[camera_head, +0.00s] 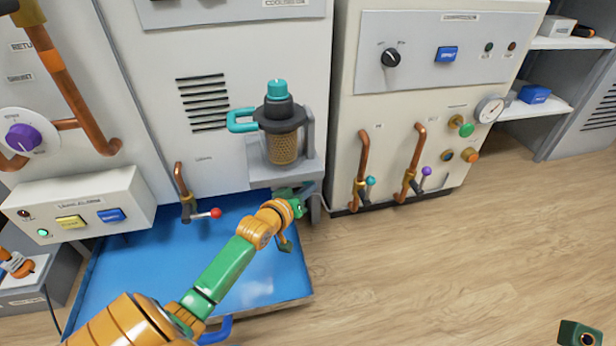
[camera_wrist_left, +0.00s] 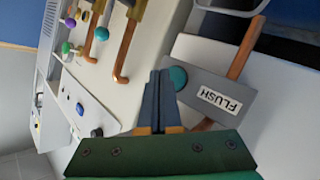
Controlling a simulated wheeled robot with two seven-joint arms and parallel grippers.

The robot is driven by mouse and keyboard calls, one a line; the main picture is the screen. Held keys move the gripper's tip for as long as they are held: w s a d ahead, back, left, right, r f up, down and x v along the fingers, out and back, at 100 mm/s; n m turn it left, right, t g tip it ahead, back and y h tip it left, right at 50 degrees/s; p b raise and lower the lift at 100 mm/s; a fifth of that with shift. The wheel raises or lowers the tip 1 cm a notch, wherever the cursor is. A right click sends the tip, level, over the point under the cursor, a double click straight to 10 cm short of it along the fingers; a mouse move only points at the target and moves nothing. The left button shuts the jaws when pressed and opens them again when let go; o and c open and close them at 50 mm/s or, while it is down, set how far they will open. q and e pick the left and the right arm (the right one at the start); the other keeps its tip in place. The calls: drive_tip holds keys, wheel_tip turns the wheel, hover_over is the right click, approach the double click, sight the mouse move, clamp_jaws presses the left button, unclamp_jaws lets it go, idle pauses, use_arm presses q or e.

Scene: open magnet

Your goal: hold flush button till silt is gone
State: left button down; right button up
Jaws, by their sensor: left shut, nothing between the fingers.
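The flush button (camera_wrist_left: 178,78) is a teal round knob on a grey box labelled FLUSH (camera_wrist_left: 222,100) in the left wrist view. My left gripper (camera_wrist_left: 160,74) is shut and empty. Its fingertips are right beside the button and overlap its edge in the picture; I cannot tell whether they touch it. In the head view my left gripper (camera_head: 297,200) is just below the filter and hides the button. The filter has a teal cap (camera_head: 277,89) and a brown, silty-looking bowl (camera_head: 282,149). A dark green piece of my right arm (camera_head: 580,334) shows at the bottom right corner.
A blue drip tray (camera_head: 130,274) lies below the left cabinet. A red-knobbed valve (camera_head: 214,213) stands left of my gripper. The compressor cabinet (camera_head: 345,120) with copper pipes and valves stands to the right. The wooden floor (camera_head: 430,270) at right is clear.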

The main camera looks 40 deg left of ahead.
use_arm(q)
drive_tip(key=shift+s+d, duration=0.1)
drive_tip(key=s+d+p, duration=0.3)
drive_tip(key=p, duration=0.1)
drive_tip(key=shift+s+d, duration=0.15)
drive_tip(key=shift+d, duration=0.25)
idle(0.4)
